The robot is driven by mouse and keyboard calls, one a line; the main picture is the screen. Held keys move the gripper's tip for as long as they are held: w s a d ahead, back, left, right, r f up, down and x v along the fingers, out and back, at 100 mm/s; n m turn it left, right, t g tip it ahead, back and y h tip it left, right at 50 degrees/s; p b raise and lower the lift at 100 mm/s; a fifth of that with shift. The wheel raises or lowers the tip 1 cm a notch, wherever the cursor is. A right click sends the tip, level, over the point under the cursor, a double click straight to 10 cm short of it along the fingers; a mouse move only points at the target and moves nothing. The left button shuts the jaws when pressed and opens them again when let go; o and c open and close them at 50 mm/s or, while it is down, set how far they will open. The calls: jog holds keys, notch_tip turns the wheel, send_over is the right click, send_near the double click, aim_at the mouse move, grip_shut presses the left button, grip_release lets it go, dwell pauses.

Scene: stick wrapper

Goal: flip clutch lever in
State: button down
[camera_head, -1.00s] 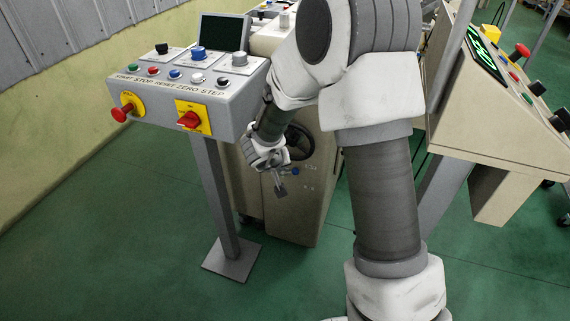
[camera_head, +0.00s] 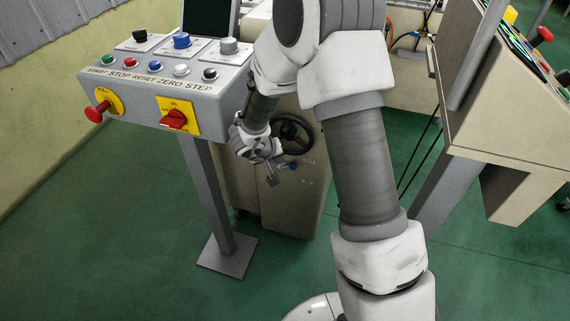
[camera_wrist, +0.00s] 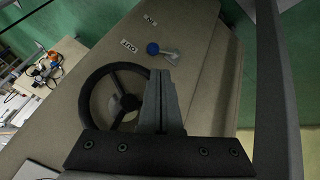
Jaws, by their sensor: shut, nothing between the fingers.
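The clutch lever is a short metal arm with a blue knob (camera_wrist: 152,48) on the beige machine cabinet. In the wrist view the knob lies left of its metal pivot, towards the OUT label (camera_wrist: 128,46); the IN label (camera_wrist: 150,20) is farther up. The blue knob (camera_head: 292,167) also shows small in the head view, just right of my gripper (camera_head: 272,181). In the wrist view my gripper (camera_wrist: 160,72) is shut and empty, its fingertips just below the lever. I cannot tell whether they touch it.
A black handwheel (camera_wrist: 114,97) sits left of my fingers on the same cabinet. A grey control pedestal (camera_head: 165,97) with buttons and a red switch stands left of my arm. A beige console (camera_head: 500,110) stands at the right. Green floor in front is open.

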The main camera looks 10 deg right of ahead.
aim_at(289, 167)
jog(key=b+x, duration=0.5)
jog(key=x, duration=0.5)
jog(key=shift+b, duration=0.35)
jog(key=shift+d, duration=0.15)
jog(key=shift+f+p, duration=0.1)
jog(key=shift+p, duration=0.2)
